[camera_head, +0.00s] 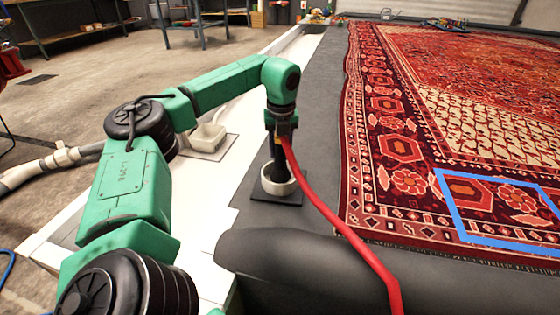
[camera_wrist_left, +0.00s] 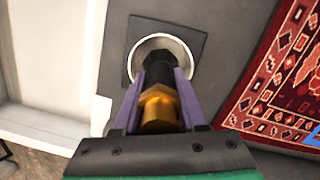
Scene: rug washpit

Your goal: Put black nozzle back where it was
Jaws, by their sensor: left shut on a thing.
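The black nozzle (camera_head: 279,158) stands roughly upright. Its lower end reaches into the opening of a round whitish cup (camera_head: 279,188) on a dark square plate (camera_head: 292,200). My left gripper (camera_head: 281,134) is above the cup, shut on the nozzle. In the left wrist view its purple fingers (camera_wrist_left: 161,85) grip either side of a brass fitting (camera_wrist_left: 159,110). The nozzle's black end (camera_wrist_left: 158,68) there lies within the cup's rim (camera_wrist_left: 163,38). Whether the tip touches the cup's bottom is hidden. A red hose (camera_head: 325,212) runs from the gripper area toward the front right. My right gripper is not in view.
A red patterned rug (camera_head: 480,110) lies to the right, with a blue frame (camera_head: 490,239) on its near part. A dark roll (camera_head: 330,268) lies in front. Another whitish holder (camera_head: 208,136) is left of the cup, behind my arm. Grey floor strip surrounds the cup.

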